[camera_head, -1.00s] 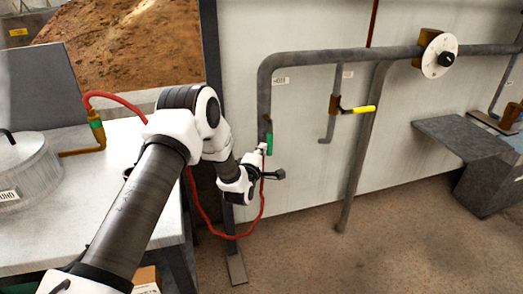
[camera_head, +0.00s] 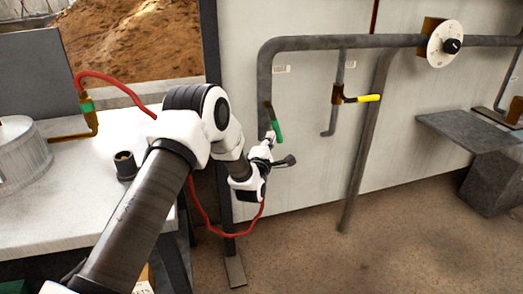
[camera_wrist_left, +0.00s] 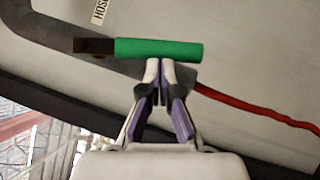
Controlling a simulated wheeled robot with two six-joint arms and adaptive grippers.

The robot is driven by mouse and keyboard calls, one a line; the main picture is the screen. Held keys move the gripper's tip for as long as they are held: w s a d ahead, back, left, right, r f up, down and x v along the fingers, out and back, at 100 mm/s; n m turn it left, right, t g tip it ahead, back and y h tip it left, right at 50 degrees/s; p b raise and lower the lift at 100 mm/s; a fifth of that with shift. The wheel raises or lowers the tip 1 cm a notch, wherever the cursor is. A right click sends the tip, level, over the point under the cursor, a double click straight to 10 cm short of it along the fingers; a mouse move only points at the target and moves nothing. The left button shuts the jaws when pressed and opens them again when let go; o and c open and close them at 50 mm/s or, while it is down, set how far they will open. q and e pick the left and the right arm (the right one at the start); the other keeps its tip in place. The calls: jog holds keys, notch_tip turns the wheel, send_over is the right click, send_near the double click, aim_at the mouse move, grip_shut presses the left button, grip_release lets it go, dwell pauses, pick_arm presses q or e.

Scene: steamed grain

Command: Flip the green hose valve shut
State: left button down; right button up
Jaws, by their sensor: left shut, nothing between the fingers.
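The green hose valve handle (camera_head: 277,126) sits on the lower end of the grey pipe (camera_head: 264,80) on the wall. In the head view it hangs down, with its lower end leaning a little to the right. My left gripper (camera_head: 270,138) is at the handle's lower part. In the left wrist view the green handle (camera_wrist_left: 160,49) lies across the picture, just beyond the fingertips of my left gripper (camera_wrist_left: 161,68). The fingers are together with nothing between them, and their tips are at the handle's edge; whether they touch is unclear. My right gripper is not in view.
A red hose (camera_head: 222,236) hangs below the pipe. A yellow-handled valve (camera_head: 368,98) and a white dial (camera_head: 444,43) are to the right on the wall. A grey ledge (camera_head: 470,130) juts out at the right. A white table (camera_head: 90,210) stands at the left.

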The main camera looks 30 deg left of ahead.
pick_arm(q)
jog(key=w+d+r+n+g+y+b, duration=0.1)
jog(key=w+d+r+n+y+b, duration=0.2)
jog(key=n+y+b, duration=0.3)
jog(key=w+d+r+n+g+y+b, duration=0.1)
jog(key=n+y+b, duration=0.5)
jog(key=n+b, duration=0.7)
jog(key=shift+w+d+r+n+b, duration=0.3)
jog(key=shift+w+d+r+b, duration=0.6)
jog(key=shift+w, duration=0.6)
jog(key=f+v, duration=0.1)
jog(key=v, duration=0.5)
jog(key=w+f+v, duration=0.1)
jog(key=v, duration=0.6)
jog(key=shift+w+a+f, duration=0.3)
jog(key=shift+w+a, duration=0.05)
jog(key=shift+a, duration=0.05)
